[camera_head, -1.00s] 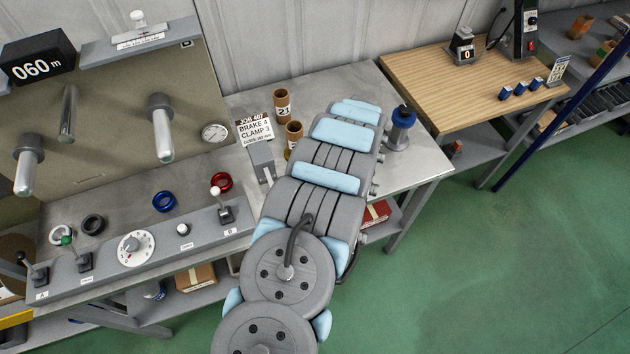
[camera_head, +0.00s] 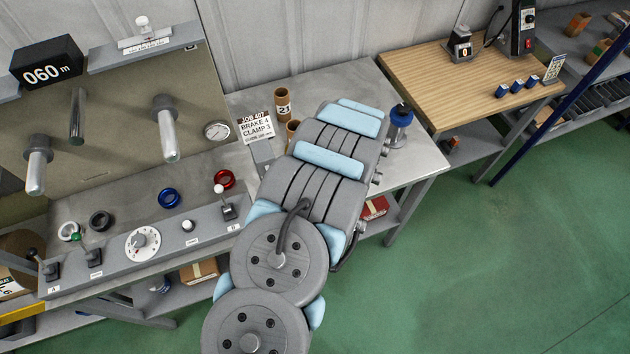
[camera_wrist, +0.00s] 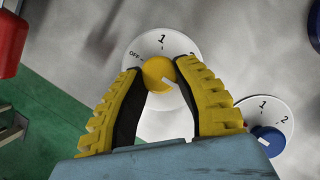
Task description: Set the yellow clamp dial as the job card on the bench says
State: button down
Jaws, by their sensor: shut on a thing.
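The job card (camera_head: 256,127) on the bench reads "JOB 407", "BRAKE 4", "CLAMP 3", with a smaller line below. My gripper (camera_wrist: 160,80) is shut on the yellow dial, one yellow finger on each side. The right finger covers the part of the scale past 2. In the head view my arm hides the gripper and the yellow dial.
A blue dial (camera_wrist: 267,142) on a similar plate (camera_wrist: 284,104) lies close to the right finger. A red object (camera_wrist: 10,42) is at the upper left. In the head view, a blue-topped spool (camera_head: 401,117) and cardboard tubes (camera_head: 282,104) stand near my arm. A display (camera_head: 46,62) reads 060 m.

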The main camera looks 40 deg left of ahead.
dwell(0.3)
jog(key=c, duration=0.6)
grip_release()
jog(key=shift+c, duration=0.2)
jog(key=shift+r, duration=0.15)
jog(key=shift+w+r, duration=0.3)
jog(key=shift+r, duration=0.25)
jog(key=shift+s+d+r, duration=0.15)
jog(key=shift+d+r, duration=0.2)
jog(key=shift+r, duration=0.15)
jog(key=v, duration=0.3)
jog(key=shift+d+f, duration=0.1)
jog(key=w+d, duration=0.4)
jog(key=d, duration=0.7)
jog(key=shift+f, duration=0.2)
